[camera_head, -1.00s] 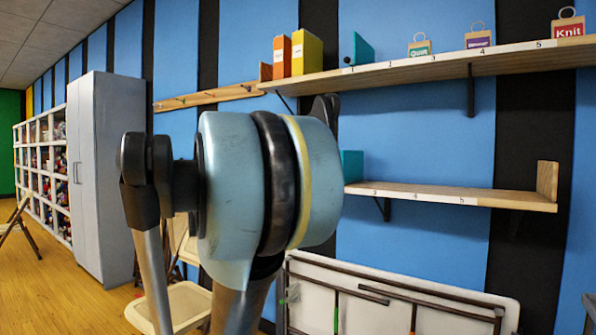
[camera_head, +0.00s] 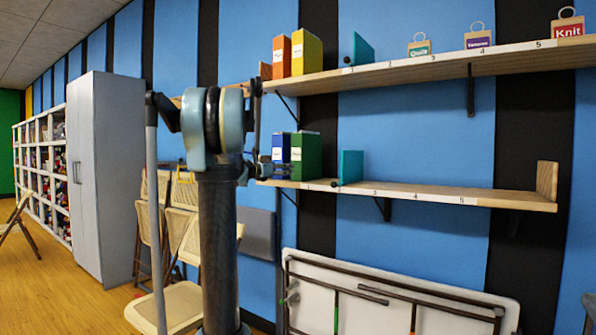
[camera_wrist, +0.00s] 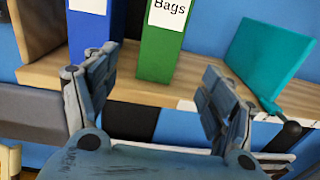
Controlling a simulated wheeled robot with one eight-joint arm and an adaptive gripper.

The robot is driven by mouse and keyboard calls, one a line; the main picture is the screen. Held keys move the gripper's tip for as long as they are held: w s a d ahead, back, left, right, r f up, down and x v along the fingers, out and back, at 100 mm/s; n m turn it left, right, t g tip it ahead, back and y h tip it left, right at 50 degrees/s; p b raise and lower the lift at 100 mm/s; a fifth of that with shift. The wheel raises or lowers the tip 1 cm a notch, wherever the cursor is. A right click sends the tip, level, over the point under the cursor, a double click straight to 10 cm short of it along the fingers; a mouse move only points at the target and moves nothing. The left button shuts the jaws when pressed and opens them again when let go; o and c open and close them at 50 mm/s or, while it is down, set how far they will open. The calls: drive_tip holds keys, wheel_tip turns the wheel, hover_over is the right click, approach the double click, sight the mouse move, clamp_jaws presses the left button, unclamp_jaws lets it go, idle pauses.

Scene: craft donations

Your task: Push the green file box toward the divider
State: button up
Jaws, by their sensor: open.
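The green file box (camera_head: 307,157) stands upright on the lower shelf, right of a blue file box (camera_head: 281,148). In the wrist view the green file box (camera_wrist: 163,40) carries a label reading "Bags". The teal divider (camera_head: 351,167) stands to its right across a short gap; it also shows in the wrist view (camera_wrist: 270,50), with a dark knob at its lower corner. My gripper (camera_wrist: 158,75) is open and empty, in front of the shelf. Its fingers appear on either side of the green box's lower front, with no clear contact visible.
The lower shelf (camera_head: 450,195) is bare right of the divider and ends at a wooden end panel (camera_head: 547,180). Above it, an upper shelf (camera_head: 440,70) holds orange and yellow boxes, another teal divider and tagged items. Folding chairs (camera_head: 180,215) stand below.

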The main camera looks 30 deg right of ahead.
sight(296, 167)
drive_tip(key=x, duration=1.4)
drive_tip(key=shift+w, duration=0.15)
drive_tip(key=c, duration=1.2)
